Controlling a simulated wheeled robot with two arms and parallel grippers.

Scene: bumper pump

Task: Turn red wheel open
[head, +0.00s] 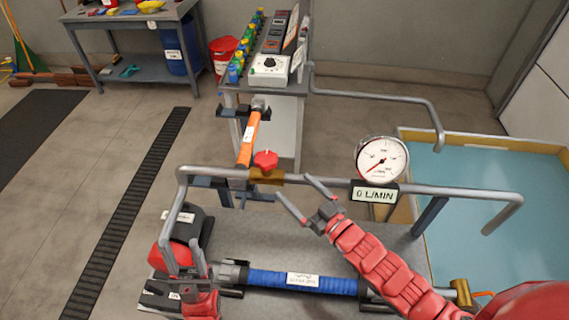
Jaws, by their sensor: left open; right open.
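The red wheel (265,160) sits on top of a brass valve (266,177) in the grey horizontal pipe (330,183). My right gripper (293,185) is open and empty, its two fingers pointing up and left towards the wheel. It appears just right of the wheel and below it in the picture; I see no contact.
A round gauge (381,160) above a display reading 0 L/MIN (375,193) stands right of the valve. An orange hose section (247,140) rises behind the wheel. A blue hose (270,280) runs along the bench front. A blue-floored basin (490,170) lies right.

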